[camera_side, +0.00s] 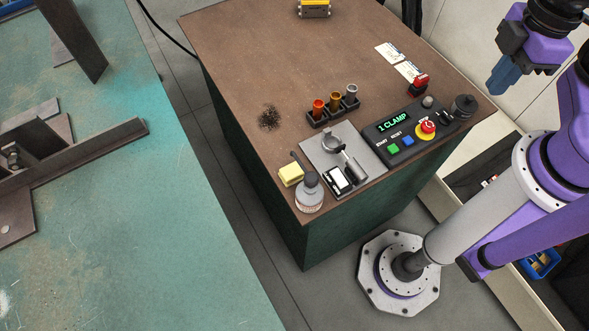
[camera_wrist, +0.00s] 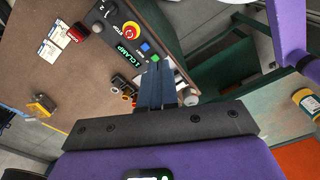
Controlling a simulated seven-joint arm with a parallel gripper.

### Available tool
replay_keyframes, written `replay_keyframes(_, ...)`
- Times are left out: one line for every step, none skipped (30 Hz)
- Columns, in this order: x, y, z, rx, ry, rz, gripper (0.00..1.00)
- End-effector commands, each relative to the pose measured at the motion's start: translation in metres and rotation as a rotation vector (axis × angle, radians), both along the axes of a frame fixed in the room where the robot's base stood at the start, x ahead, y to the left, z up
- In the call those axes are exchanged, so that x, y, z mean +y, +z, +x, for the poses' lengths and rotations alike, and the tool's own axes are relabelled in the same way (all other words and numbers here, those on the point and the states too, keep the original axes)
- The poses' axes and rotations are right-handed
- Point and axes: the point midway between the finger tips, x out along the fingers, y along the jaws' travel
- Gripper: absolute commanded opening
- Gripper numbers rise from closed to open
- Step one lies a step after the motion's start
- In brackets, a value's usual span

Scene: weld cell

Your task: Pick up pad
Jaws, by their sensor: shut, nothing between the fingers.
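A small yellow block that looks like the pad (camera_side: 291,174) lies near the front left edge of the brown-topped bench (camera_side: 235,62) in the side view. I cannot make the pad out in the wrist view. My gripper (camera_side: 497,88) is raised off to the right of the bench, well away from the pad. Its blue fingers are together and empty. In the wrist view the fingers (camera_wrist: 157,68) cover part of the bench's items.
A control box (camera_side: 405,129) with a red stop button and a grey plate (camera_side: 365,165) with a clamp stand right of the pad. The jar (camera_side: 309,195) is close in front. A rack of small bottles (camera_side: 333,110) and a dark granular patch (camera_side: 270,117) lie behind. The bench's middle is clear.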

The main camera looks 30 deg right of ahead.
Motion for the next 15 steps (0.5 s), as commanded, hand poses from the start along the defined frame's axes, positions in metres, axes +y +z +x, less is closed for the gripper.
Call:
replay_keyframes(0.0000, 0.0000, 0.0000, 0.000, 0.000, 0.000, 0.00)
replay_keyframes(0.0000, 0.0000, 0.0000, 0.000, 0.000, 0.000, 0.10)
replay_keyframes(0.0000, 0.0000, 0.0000, 0.000, 0.000, 0.000, 0.23)
replay_keyframes(0.0000, 0.0000, 0.0000, 0.000, 0.000, 0.000, 0.33)
replay_keyframes(0.0000, 0.0000, 0.0000, 0.000, 0.000, 0.000, 0.42)
replay_keyframes(0.0000, 0.0000, 0.0000, 0.000, 0.000, 0.000, 0.55)
replay_keyframes(0.0000, 0.0000, 0.0000, 0.000, 0.000, 0.000, 0.55)
replay_keyframes(0.0000, 0.0000, 0.0000, 0.000, 0.000, 0.000, 0.55)
replay_keyframes(0.0000, 0.0000, 0.0000, 0.000, 0.000, 0.000, 0.55)
replay_keyframes(0.0000, 0.0000, 0.0000, 0.000, 0.000, 0.000, 0.55)
replay_keyframes(0.0000, 0.0000, 0.0000, 0.000, 0.000, 0.000, 0.55)
replay_keyframes(0.0000, 0.0000, 0.0000, 0.000, 0.000, 0.000, 0.55)
replay_keyframes(0.0000, 0.0000, 0.0000, 0.000, 0.000, 0.000, 0.55)
replay_keyframes(0.0001, 0.0000, 0.0000, 0.000, 0.000, 0.000, 0.55)
replay_keyframes(0.0009, 0.0001, 0.0008, 0.000, 0.001, -0.001, 0.55)
